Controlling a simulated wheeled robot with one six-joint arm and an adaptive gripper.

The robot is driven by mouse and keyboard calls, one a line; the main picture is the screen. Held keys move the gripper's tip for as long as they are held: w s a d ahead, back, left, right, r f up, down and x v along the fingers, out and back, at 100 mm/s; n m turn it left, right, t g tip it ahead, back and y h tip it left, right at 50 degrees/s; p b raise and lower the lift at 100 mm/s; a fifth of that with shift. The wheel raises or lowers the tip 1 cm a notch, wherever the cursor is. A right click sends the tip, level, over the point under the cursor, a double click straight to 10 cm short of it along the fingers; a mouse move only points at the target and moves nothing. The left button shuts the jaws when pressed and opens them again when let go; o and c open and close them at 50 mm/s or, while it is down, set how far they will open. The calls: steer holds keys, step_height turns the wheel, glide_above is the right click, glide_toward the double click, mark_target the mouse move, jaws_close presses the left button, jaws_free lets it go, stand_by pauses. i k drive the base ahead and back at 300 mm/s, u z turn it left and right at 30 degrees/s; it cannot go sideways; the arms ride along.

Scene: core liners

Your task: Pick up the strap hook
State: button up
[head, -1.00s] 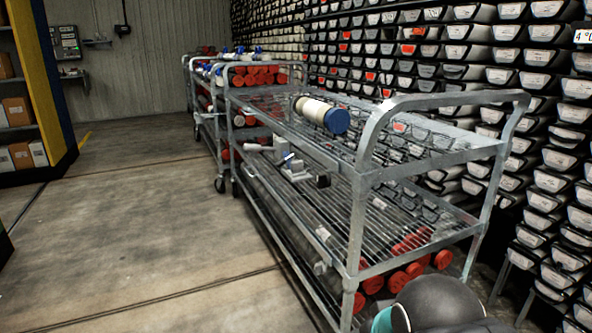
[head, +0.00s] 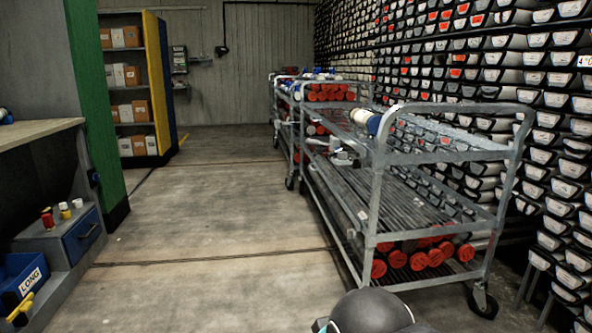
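I cannot pick out a strap hook with certainty in the head view. A small yellow item (head: 22,307) lies at the front of the blue bin (head: 30,268) marked LONG at the lower left, cut by the picture edge; I cannot tell what it is. A grey fitting (head: 343,158) shows at the left side of the near cart. A dark rounded part of my own arm shows at the bottom edge. My gripper is not in view.
A metal cart (head: 372,225) with red-capped tubes (head: 415,260) stands right of centre, beside the wall of core trays (head: 480,70). A workbench (head: 40,133) and blue drawer (head: 82,236) stand at the left. The floor (head: 210,220) between is clear.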

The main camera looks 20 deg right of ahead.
mark_target(342, 157)
steer(key=u, duration=0.95)
steer(key=i, duration=1.1)
steer(key=z, duration=1.1)
steer(key=i, duration=0.8)
steer(key=z, duration=0.85)
